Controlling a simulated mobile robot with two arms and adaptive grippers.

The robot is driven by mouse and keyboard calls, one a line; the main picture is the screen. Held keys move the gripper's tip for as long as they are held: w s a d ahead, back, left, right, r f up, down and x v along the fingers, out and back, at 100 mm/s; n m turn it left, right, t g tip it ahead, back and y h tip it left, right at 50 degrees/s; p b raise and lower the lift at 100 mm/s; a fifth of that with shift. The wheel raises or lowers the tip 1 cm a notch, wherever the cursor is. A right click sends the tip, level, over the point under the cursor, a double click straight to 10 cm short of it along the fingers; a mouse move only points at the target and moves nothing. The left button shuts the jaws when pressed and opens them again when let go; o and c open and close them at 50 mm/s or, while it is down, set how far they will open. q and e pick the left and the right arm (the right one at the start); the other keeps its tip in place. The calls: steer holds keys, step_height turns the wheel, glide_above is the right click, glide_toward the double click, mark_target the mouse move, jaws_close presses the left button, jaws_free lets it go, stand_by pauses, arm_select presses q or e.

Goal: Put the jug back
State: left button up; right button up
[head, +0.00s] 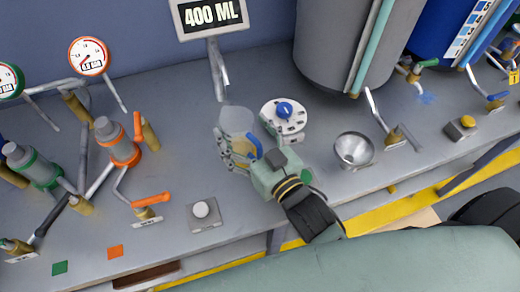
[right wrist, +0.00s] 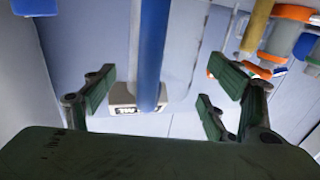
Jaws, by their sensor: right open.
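The jug (head: 236,122) is a clear vessel with yellowish liquid low inside and a blue handle (head: 251,148). It appears upright on the grey bench, left of the dial, below the display post. My right gripper (head: 247,143) is at its handle side, fingers spread and partly overlapping the jug. In the right wrist view the open gripper (right wrist: 165,92) has the blue handle (right wrist: 151,55) upright between its fingers, with gaps on both sides. Whether the palm touches the handle cannot be told. My left gripper does not show.
A display (head: 212,14) reads 400 ML. A dial with a blue knob (head: 285,110) and a metal funnel (head: 353,149) are to the right. A white button box (head: 202,213) is in front left. Pipes and valves with an orange lever (head: 151,200) crowd the left. A grey tank (head: 335,40) stands behind.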

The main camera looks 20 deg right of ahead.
steer(key=b+v, duration=0.1)
steer(key=v, duration=0.8)
steer(key=shift+s, duration=0.25)
